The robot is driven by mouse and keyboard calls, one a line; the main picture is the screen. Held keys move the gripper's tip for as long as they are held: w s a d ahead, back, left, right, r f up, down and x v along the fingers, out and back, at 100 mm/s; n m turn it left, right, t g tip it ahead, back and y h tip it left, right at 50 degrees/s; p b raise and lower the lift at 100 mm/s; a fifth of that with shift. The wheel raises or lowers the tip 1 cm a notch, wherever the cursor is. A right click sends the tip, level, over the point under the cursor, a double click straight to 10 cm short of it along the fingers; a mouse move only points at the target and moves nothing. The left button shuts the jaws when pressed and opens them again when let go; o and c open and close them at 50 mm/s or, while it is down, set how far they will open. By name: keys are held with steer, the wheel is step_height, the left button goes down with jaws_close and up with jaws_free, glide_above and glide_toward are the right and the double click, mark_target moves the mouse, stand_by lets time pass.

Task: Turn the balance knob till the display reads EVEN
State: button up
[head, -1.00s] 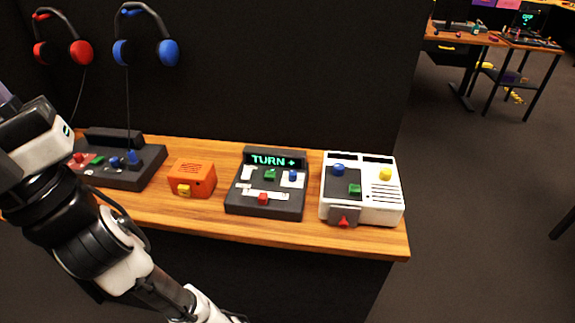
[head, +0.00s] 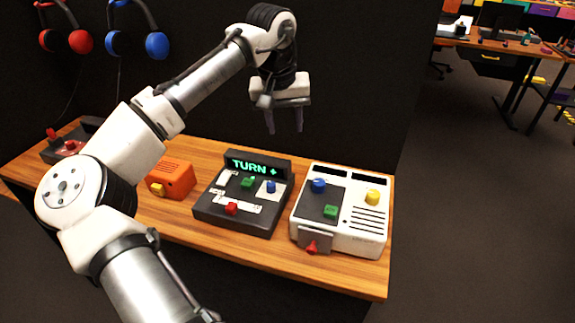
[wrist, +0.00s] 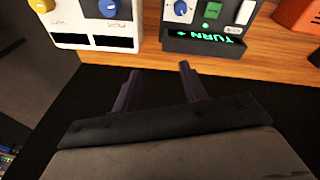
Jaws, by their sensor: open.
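The dark panel (head: 208,211) stands on the wooden bench, and its display (head: 255,168) reads "TURN +" in green. It carries a blue knob (head: 270,187) at right, a green control (head: 248,182) in the middle and a red control (head: 231,208) at the front. Which one is the balance knob I cannot tell from the labels. In the wrist view the blue knob (wrist: 181,8) has a white pointer line, and the display (wrist: 215,39) is upside down. My gripper (head: 284,131) is open and empty, above and behind the panel, fingers pointing down, touching nothing.
A white box (head: 347,237) with blue, yellow, green and red controls stands right of the panel. An orange box (head: 175,178) stands to its left. A dark wall (head: 350,80) rises behind the bench. Headphones (head: 140,35) hang at upper left.

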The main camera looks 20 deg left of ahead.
mark_target(271, 184)
steer(key=s+a+f, duration=0.1)
steer(key=f, duration=0.4)
steer(key=s+a+f+n+g, duration=0.1)
steer(key=f, duration=0.4)
steer(key=f+g+p, duration=0.1)
steer(key=f, duration=0.4)
steer(key=shift+s+a+f+y, duration=0.1)
steer(key=shift+s+a+y, duration=0.2)
steer(key=shift+s+a, duration=0.1)
jaws_close()
